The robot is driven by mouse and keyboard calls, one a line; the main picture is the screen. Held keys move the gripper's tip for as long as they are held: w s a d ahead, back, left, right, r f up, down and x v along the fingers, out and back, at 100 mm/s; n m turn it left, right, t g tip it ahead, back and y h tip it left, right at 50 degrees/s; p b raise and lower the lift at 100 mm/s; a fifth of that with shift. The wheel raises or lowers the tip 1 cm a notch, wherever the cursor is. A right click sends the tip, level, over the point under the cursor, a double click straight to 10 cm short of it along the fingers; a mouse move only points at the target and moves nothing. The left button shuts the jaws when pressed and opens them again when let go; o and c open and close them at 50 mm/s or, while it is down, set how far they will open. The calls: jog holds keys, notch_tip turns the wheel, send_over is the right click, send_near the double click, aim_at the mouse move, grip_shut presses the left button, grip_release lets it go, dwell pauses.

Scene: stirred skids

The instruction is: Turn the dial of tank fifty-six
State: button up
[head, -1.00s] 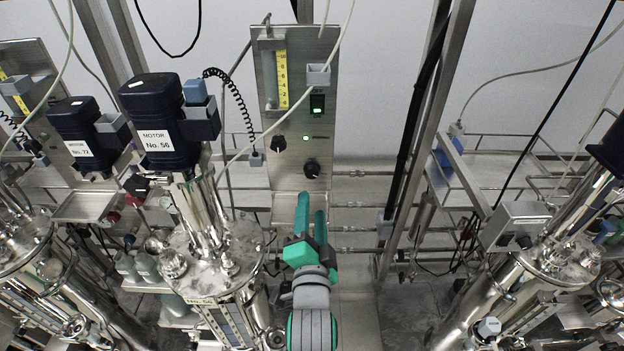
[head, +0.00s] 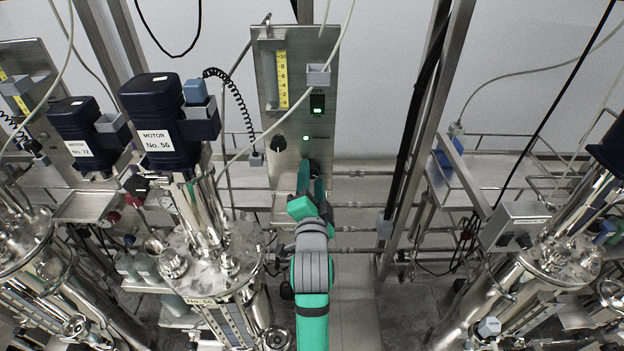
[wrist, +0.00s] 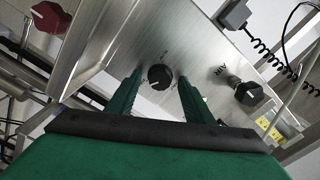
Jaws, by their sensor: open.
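The motor labelled No. 56 (head: 160,130) tops a steel tank (head: 225,262) left of centre in the head view. A steel panel (head: 265,75) stands behind and to its right, with a gauge, a green-lit switch and two black dials. The lower dial (wrist: 160,77) lies between my finger tips in the wrist view; in the head view my fingers mostly hide it. The upper-left dial (head: 278,144) also shows in the wrist view (wrist: 249,94), beside an AIR label. My gripper (head: 311,172) is open, its fingers either side of the lower dial; I cannot tell whether they touch it.
A motor labelled No. 72 (head: 85,135) stands at left. A red knob (wrist: 50,17) shows at the wrist view's upper left. Another tank (head: 565,262) with a grey box (head: 515,225) is at right. A pale hose crosses in front of the panel.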

jog(key=c, duration=1)
jog(key=shift+c, duration=0.2)
jog(key=shift+n, duration=0.3)
jog(key=n, duration=0.4)
jog(key=shift+n, duration=0.3)
jog(key=n, duration=0.5)
jog(key=shift+f, duration=0.1)
jog(key=n, duration=0.6)
jog(key=shift+d+n, duration=0.1)
jog(key=shift+n, duration=0.3)
jog(key=n, duration=0.6)
jog(key=shift+n, duration=0.3)
